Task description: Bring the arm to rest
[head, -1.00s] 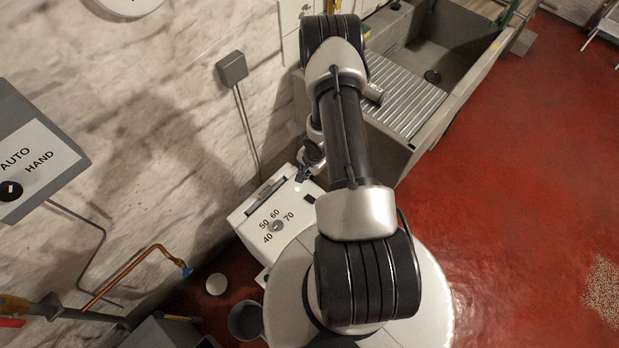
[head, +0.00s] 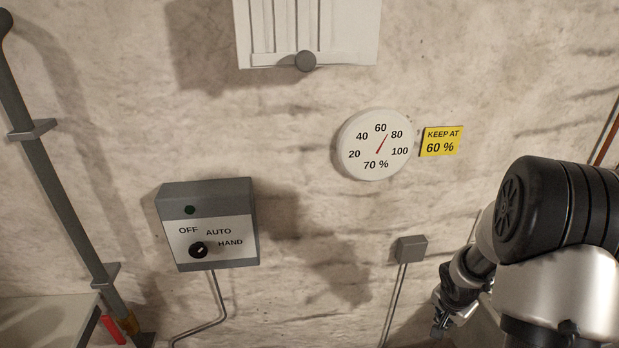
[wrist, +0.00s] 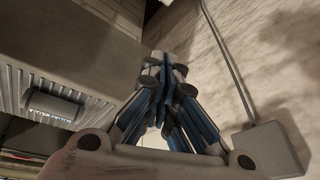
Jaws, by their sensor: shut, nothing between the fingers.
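My arm shows at the lower right of the head view, in front of the wall. My gripper (head: 438,329) hangs at the arm's left side, near the bottom edge, pointing down. In the wrist view my gripper (wrist: 166,62) has its blue-and-grey fingers drawn together, with nothing held between them. It touches nothing that I can make out. Part of the arm is cut off by the right and bottom edges of the head view.
A grey OFF/AUTO/HAND switch box (head: 208,224), a round gauge (head: 362,160) reading 70 % and a yellow KEEP AT 60 % sign (head: 441,141) are on the wall. A small grey box (head: 411,249) with a conduit is left of my arm.

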